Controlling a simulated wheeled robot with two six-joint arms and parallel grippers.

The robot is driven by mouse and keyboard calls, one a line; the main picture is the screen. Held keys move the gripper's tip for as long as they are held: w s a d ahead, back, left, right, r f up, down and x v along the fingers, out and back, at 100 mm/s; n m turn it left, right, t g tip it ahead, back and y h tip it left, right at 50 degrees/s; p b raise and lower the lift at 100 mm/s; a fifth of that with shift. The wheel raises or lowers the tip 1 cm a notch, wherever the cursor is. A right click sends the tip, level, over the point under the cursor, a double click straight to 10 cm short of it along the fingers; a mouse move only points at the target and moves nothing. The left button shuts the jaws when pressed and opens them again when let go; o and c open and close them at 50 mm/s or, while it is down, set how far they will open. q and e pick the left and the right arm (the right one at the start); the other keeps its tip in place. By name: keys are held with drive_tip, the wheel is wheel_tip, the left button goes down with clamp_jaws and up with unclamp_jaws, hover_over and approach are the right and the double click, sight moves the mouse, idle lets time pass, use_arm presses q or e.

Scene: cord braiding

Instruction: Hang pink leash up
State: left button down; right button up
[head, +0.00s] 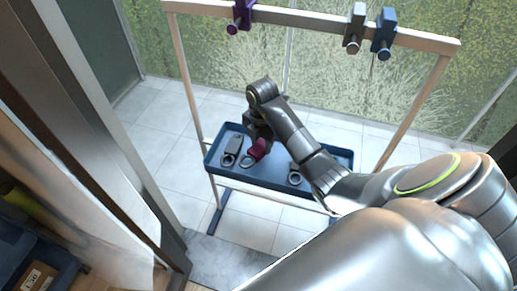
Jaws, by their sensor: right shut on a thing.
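The pink leash (258,147), dark pink with a ring at its lower end, is at the blue tray on the rack. My right gripper (258,133) reaches down over the tray from the right and is shut on the pink leash. My own arm and gripper partly hide the leash, and I cannot tell whether it still touches the tray. My left gripper is not in view.
The blue tray (222,172) also holds a grey leash (233,147) and another ringed item (295,172). A wooden rail (310,20) above carries purple (239,14), grey (355,25) and blue (384,32) holders, with a gap between purple and grey.

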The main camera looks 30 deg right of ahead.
drive_tip(key=shift+s+d+f, duration=0.15)
drive_tip(key=shift+d+f, duration=0.05)
drive_tip(key=shift+f, duration=0.15)
drive_tip(key=o, duration=0.7)
drive_tip(key=shift+a, duration=0.15)
drive_tip(key=o, duration=0.4)
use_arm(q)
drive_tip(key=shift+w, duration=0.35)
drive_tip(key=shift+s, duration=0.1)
